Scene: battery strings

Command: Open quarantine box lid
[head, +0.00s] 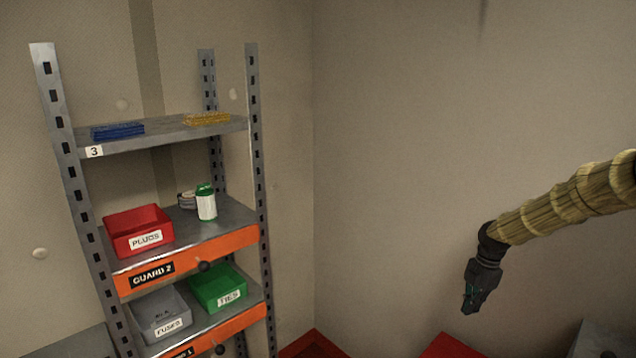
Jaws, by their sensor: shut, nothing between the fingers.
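My gripper (468,304) hangs at the right, pointing down, with its fingers shut and empty. It is in front of the bare wall. Two red shapes show at the bottom edge, both cut off by the frame. One is a dark red shape (314,344) near the corner, with a lighter rim. The other is a brighter red surface (450,347) below and left of my gripper. No label shows on either, so I cannot tell which belongs to the quarantine box or how its lid stands. My gripper appears apart from both.
A metal shelf rack (256,190) stands at the left. It holds a red PLUGS bin (122,224), a grey FUSES bin (143,301), a green TIES bin (220,280) and a green-white canister (206,205). A grey surface (600,338) shows at bottom right. Space between rack and arm looks clear.

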